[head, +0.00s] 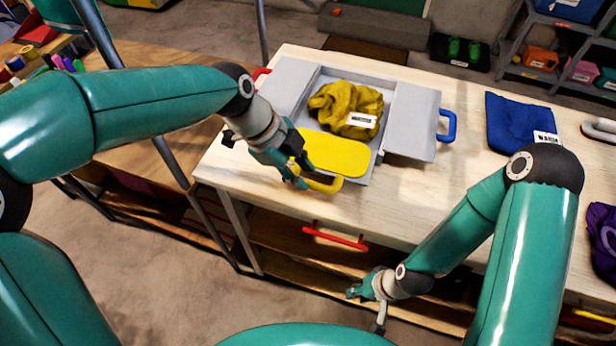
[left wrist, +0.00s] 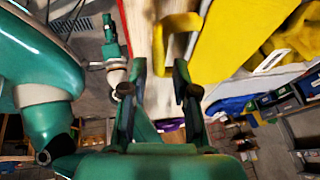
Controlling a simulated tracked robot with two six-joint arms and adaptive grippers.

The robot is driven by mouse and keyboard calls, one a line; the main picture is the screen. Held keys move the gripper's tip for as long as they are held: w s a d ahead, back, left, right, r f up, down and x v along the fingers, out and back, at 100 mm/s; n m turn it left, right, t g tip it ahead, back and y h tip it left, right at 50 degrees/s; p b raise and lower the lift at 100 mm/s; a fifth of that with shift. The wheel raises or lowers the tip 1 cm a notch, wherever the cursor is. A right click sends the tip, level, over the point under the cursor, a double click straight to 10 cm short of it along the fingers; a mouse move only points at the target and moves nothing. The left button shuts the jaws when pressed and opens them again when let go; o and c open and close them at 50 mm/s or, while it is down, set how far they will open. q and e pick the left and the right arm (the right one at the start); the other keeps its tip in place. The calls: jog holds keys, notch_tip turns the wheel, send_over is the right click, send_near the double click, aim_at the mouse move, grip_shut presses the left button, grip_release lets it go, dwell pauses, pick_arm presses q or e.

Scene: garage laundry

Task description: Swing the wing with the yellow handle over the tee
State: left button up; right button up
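A folding board (head: 290,80) with grey panels lies on the table. Its front wing (head: 335,153) is yellow, with a yellow handle (head: 325,186) at its near edge; the wing also shows in the left wrist view (left wrist: 235,40). A crumpled yellow tee (head: 345,105) with a white tag lies on the board behind the wing. My left gripper (head: 300,174) is at the left end of the handle. In the left wrist view my left gripper (left wrist: 160,68) has its fingers apart, with the handle (left wrist: 158,48) just ahead between the tips. My right gripper (head: 367,305) hangs open and empty before the table front.
A blue folded cloth (head: 512,120) and an iron (head: 600,130) lie at right.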

aim_at(310, 183)
pick_arm(q)
jog(key=shift+x, duration=1.65)
grip_shut()
